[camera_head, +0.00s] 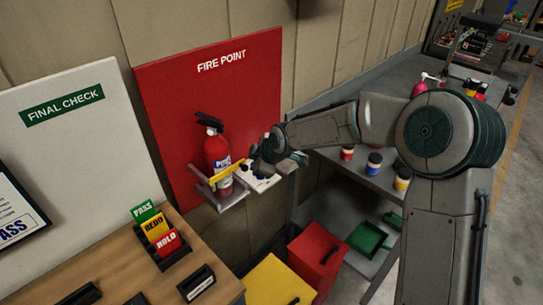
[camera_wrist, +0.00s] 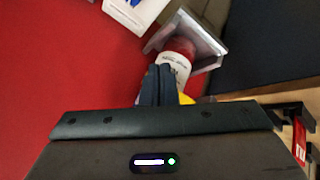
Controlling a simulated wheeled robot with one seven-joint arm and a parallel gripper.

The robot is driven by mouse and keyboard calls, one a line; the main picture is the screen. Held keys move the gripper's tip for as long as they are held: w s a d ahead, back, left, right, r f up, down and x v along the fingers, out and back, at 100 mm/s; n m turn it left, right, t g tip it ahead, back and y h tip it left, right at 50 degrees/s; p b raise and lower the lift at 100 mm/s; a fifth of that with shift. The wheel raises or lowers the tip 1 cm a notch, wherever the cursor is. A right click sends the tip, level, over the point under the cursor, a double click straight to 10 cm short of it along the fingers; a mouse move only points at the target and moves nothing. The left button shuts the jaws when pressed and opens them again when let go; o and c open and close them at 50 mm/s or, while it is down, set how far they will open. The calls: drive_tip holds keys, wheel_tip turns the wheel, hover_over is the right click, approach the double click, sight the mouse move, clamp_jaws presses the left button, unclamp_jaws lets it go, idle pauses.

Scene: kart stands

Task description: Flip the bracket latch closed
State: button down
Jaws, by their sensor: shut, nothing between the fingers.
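A red fire extinguisher (camera_head: 216,152) with a black handle stands upright in a grey bracket (camera_head: 232,199) on the red board. A yellow latch bar (camera_head: 228,169) slants across the extinguisher's front; whether it is fastened cannot be told. My gripper (camera_head: 256,168) is just right of the extinguisher, close to the bar's right end. In the wrist view, my shut, empty fingers (camera_wrist: 157,72) point at the extinguisher (camera_wrist: 174,66), beside its white label. The grey bracket (camera_wrist: 207,45) shows behind it. A bit of yellow (camera_wrist: 187,99) shows right of the fingers, mostly hidden; contact cannot be told.
A small white platform (camera_head: 262,184) juts out right of the bracket, under my gripper. A wooden bench (camera_head: 115,268) with coloured cards (camera_head: 157,232) lies lower left. A grey shelf unit with paint pots (camera_head: 374,161) stands right. Red (camera_head: 316,254) and yellow (camera_head: 275,282) bins stand below.

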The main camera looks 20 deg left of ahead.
drive_tip(key=d+r, duration=0.8)
drive_tip(key=d, duration=0.1)
drive_tip(key=shift+s, duration=0.25)
drive_tip(key=shift+a, duration=0.1)
drive_tip(key=s+d+r+m+h, duration=0.3)
drive_tip(key=s+d+m+h, duration=0.3)
drive_tip(key=s+d+m, duration=1.4)
drive_tip(key=shift+s+d+m, duration=0.4)
drive_tip(key=shift+s+d, duration=2.75)
drive_tip(key=shift+d, duration=1.45)
